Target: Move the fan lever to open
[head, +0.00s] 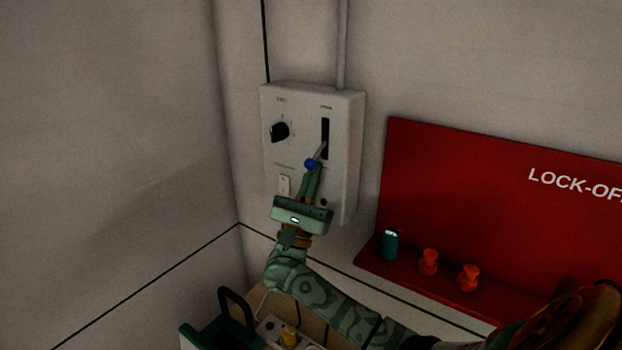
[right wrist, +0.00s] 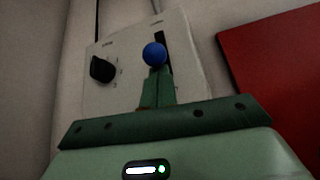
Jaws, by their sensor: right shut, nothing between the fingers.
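The fan lever (head: 312,162) has a blue ball knob and a short pale stem that sticks out of a dark vertical slot on the white control box (head: 350,130). The stem meets the slot near its lower end. My right gripper (head: 313,170) is shut with its fingertips just below the blue knob, and nothing is between its fingers. In the right wrist view the blue knob (right wrist: 154,54) shows right above the shut fingertips (right wrist: 157,70); I cannot tell whether they touch. A label above the slot is too small to read surely. My left gripper is not in view.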

